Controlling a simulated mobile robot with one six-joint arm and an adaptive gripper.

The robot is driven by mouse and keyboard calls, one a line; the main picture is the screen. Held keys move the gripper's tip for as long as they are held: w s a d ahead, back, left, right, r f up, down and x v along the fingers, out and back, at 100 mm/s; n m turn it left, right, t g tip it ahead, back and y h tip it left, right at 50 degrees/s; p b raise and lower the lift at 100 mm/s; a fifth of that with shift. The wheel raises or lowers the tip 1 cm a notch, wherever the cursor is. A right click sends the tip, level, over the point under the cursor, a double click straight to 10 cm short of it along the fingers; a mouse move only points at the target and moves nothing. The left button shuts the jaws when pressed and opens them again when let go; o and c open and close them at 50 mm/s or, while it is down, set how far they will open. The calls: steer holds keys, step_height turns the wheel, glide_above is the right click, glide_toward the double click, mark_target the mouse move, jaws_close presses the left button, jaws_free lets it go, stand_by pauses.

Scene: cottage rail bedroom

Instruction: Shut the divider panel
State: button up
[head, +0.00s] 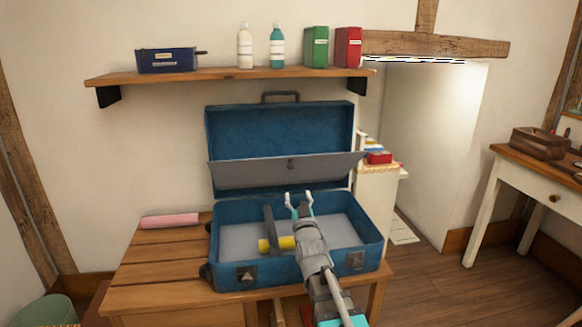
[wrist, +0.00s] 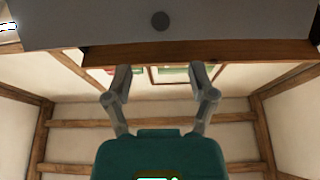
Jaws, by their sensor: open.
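A blue suitcase (head: 225,262) stands open on a wooden table, its lid (head: 280,125) upright at the back. The grey divider panel (head: 245,173) is hinged near the lid and sticks out forward, tilted over the rear of the case. It carries a small dark knob (head: 290,164). My gripper (head: 299,197) is open and empty, in front of and below the panel, above the case's interior. In the wrist view the grey panel (wrist: 100,22) with its round dark knob (wrist: 160,20) spans the top, beyond the open fingertips of my gripper (wrist: 162,70). I cannot tell whether they touch it.
A yellow cylinder (head: 275,243) lies in the case beside a dark upright piece (head: 268,225). A pink roll (head: 170,220) lies on the table (head: 150,252) at left. A shelf (head: 220,75) with bottles and boxes hangs above the lid. A white stand (head: 372,205) is close at right.

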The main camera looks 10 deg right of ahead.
mark_target(291, 168)
steer(key=p+x, duration=0.4)
steer(key=x, duration=0.8)
steer(key=shift+w+r+p, duration=0.2)
steer(key=shift+w+p, duration=0.1)
jaws_close()
